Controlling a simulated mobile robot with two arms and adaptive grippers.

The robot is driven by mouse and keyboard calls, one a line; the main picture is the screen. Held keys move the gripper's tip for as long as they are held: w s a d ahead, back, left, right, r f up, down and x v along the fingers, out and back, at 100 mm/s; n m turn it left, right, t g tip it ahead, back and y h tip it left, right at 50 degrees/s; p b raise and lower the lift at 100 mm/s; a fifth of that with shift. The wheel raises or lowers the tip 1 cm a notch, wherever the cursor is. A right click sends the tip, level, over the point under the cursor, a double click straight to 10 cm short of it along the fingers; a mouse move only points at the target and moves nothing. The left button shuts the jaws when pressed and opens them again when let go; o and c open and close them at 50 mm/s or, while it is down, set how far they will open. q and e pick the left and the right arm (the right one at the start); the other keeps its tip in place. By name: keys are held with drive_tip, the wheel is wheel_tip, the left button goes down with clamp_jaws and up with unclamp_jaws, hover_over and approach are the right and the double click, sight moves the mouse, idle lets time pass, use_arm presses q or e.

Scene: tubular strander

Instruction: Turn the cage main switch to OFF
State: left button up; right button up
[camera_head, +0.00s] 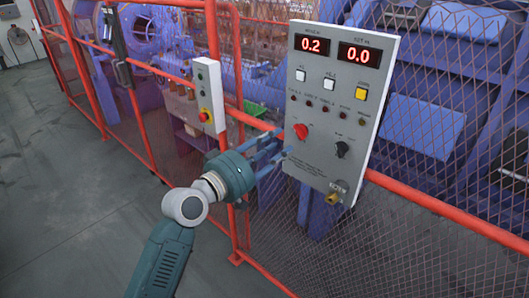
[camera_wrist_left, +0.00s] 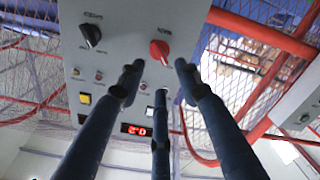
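A grey control panel (camera_head: 360,105) is mounted on the red-framed mesh fence. A red rotary knob (camera_head: 301,131) sits at its lower left and a black rotary knob (camera_head: 342,149) to the right of it. Their labels are too small to read surely. My left gripper (camera_head: 278,147) is just below and left of the red knob, its fingers spread, pointing at the panel and empty. In the left wrist view, the panel appears upside down; the red knob (camera_wrist_left: 160,50) shows just beyond the spread fingertips (camera_wrist_left: 158,80), apparently untouched. The black knob (camera_wrist_left: 90,36) is to its left. My right gripper is out of view.
The panel has two red displays (camera_head: 335,50), white and yellow buttons, small lamps and a brass-coloured fitting (camera_head: 333,197) at the bottom. A smaller box (camera_head: 208,95) with a red button is left of my gripper. A red rail (camera_head: 430,203) runs right; open floor lies left.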

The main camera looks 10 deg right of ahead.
use_arm(q)
drive_tip(key=shift+v, duration=2.25)
drive_tip(key=shift+d, duration=0.1)
